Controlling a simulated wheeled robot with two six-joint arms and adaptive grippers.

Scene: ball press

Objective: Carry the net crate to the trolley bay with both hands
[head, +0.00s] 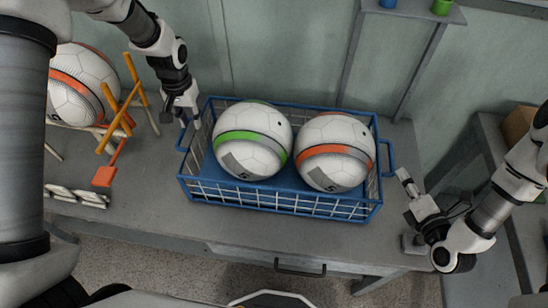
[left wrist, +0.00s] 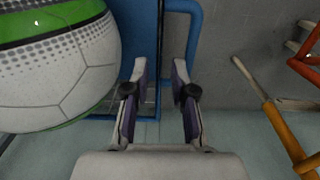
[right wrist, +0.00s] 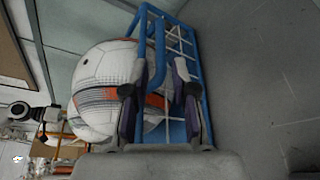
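The blue wire net crate (head: 212,172) sits on the grey bench and holds two balls. One ball has a green band (head: 252,140), the other an orange band (head: 335,152). My left gripper (head: 181,110) is open above the crate's left end, near the left handle (left wrist: 194,45); the left wrist view shows the handle just past the fingers. My right gripper (head: 406,190) is open to the right of the right handle (head: 388,158). In the right wrist view that handle (right wrist: 157,55) appears between and ahead of the fingers. I cannot tell whether either gripper touches its handle.
Another orange-banded ball (head: 80,85) sits at the far left beside an orange frame (head: 122,110). White objects (head: 78,196) lie at the bench's left front. A shelf with a blue and a green item (head: 441,6) is at the top. A cardboard box (head: 518,125) stands right.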

